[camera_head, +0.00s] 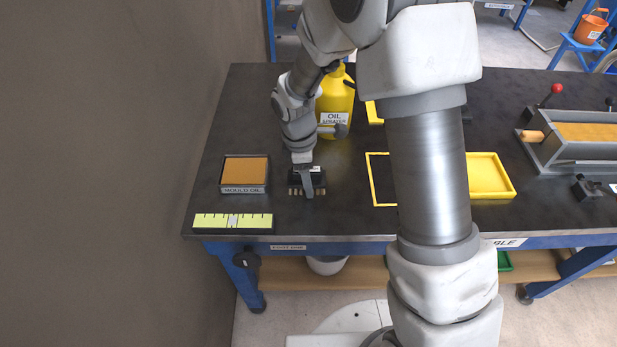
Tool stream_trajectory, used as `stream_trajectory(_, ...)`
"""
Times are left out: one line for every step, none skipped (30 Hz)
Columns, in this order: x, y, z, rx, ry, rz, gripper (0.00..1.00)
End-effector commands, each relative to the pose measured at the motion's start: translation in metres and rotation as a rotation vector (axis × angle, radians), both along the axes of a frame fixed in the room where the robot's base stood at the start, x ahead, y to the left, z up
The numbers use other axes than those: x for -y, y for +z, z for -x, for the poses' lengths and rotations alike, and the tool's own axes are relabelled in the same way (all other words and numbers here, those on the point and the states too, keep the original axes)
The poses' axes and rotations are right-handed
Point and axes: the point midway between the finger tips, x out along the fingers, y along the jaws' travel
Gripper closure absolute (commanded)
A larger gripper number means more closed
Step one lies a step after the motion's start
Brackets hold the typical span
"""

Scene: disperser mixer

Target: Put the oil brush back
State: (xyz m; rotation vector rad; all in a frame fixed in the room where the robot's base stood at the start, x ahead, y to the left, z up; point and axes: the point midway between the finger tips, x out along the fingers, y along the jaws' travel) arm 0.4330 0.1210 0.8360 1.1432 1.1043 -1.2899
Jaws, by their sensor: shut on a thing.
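My gripper (306,188) points down over the left part of the dark workbench (330,205), shut on a small dark block with pale tufts along its lower edge, which looks like the oil brush (319,180). The gripper's finger covers the middle of the brush. I cannot tell whether the brush touches the bench top. The mould oil tray (258,188), with an orange-brown surface and a label on its front, sits to the left of the brush, apart from it.
A yellow oil sprayer (341,95) stands behind my gripper. A yellow-green scale strip (232,221) lies at the front left edge. A yellow frame (379,154) and yellow tray (490,176) are to the right, partly behind my arm. A grey mould (577,150) is at far right.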

Motion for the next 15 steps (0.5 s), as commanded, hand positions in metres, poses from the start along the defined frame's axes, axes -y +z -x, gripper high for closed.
stream_trajectory(0.0, -0.0008, -0.0001, 0.0, 0.0, 0.0, 0.98)
stream_trajectory(0.0, -0.0019, -0.0001, 0.0, 0.0, 0.0, 0.98)
stream_trajectory(0.0001, -0.0035, -0.0001, 0.0, 0.0, 0.0, 0.98)
stream_trajectory(0.0001, -0.0045, -0.0001, 0.0, 0.0, 0.0, 0.98)
stream_trajectory(0.0001, -0.0032, -0.0001, 0.0, 0.0, 0.0, 0.32)
stream_trajectory(0.0002, -0.0029, 0.0, 0.0, 0.0, 0.0, 0.25)
stream_trajectory(0.0002, -0.0029, 0.0, 0.0, 0.0, 0.0, 0.2)
stream_trajectory(0.0002, -0.0029, 0.0, 0.0, 0.0, 0.0, 0.14)
stream_trajectory(0.0002, -0.0029, 0.0, 0.0, 0.0, 0.0, 0.08)
stream_trajectory(0.0002, -0.0029, 0.0, 0.0, 0.0, 0.0, 0.08)
stream_trajectory(0.0002, -0.0029, 0.0, 0.0, 0.0, 0.0, 0.08)
stream_trajectory(0.0001, -0.0028, 0.0, 0.0, 0.0, 0.0, 0.08)
stream_trajectory(0.0001, -0.0028, 0.0001, -0.001, 0.0, 0.0, 0.08)
stream_trajectory(0.0001, -0.0028, 0.0, 0.0, 0.0, 0.0, 0.08)
stream_trajectory(0.0001, -0.0028, 0.0, 0.0, 0.0, 0.0, 0.08)
